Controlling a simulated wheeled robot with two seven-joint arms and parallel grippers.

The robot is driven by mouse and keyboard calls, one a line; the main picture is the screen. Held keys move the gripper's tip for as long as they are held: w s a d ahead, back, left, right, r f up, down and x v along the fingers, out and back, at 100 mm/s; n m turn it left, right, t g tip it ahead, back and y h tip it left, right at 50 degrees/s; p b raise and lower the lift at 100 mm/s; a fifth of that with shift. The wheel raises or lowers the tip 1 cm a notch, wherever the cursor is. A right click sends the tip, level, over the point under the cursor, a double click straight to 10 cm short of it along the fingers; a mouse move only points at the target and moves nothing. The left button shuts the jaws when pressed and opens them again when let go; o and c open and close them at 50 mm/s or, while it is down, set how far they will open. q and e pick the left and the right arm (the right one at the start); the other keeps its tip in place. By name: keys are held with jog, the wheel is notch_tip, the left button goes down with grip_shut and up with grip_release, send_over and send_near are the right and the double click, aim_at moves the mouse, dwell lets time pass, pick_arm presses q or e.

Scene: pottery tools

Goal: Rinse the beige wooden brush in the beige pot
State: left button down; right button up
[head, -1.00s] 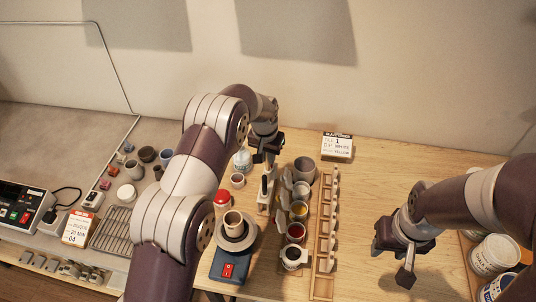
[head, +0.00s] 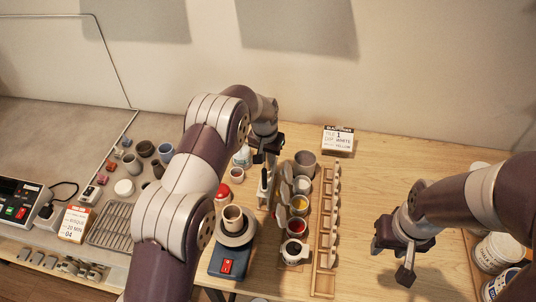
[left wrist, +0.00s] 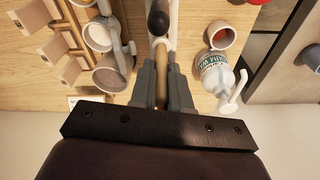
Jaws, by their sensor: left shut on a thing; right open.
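My left gripper (head: 267,160) is shut on a slim upright brush (head: 263,186) above the table, behind the wheel and left of the cup row. In the left wrist view the brush's pale wooden handle (left wrist: 171,72) sits between the fingers, with a dark rounded part in front. I cannot tell whether its lower end touches anything. A grey-beige pot (head: 304,163) stands just right of this gripper, at the back of the cup row. It also shows in the left wrist view (left wrist: 108,76), apart from the fingers. My right gripper (head: 405,268) is open and empty over the right table.
A small beige cup (head: 233,214) stands on a blue-based wheel (head: 222,257). Paint cups (head: 297,228) and a wooden rack (head: 326,250) stand right of the brush. A white bottle (head: 242,157) is close left of the gripper. The table's right middle is clear.

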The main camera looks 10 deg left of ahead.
dwell(0.3)
pick_arm(q)
jog(key=shift+f+b, duration=0.8)
jog(key=shift+f, duration=0.45)
dwell(0.4)
jog(key=c, duration=1)
grip_release()
jog(key=shift+b, duration=0.35)
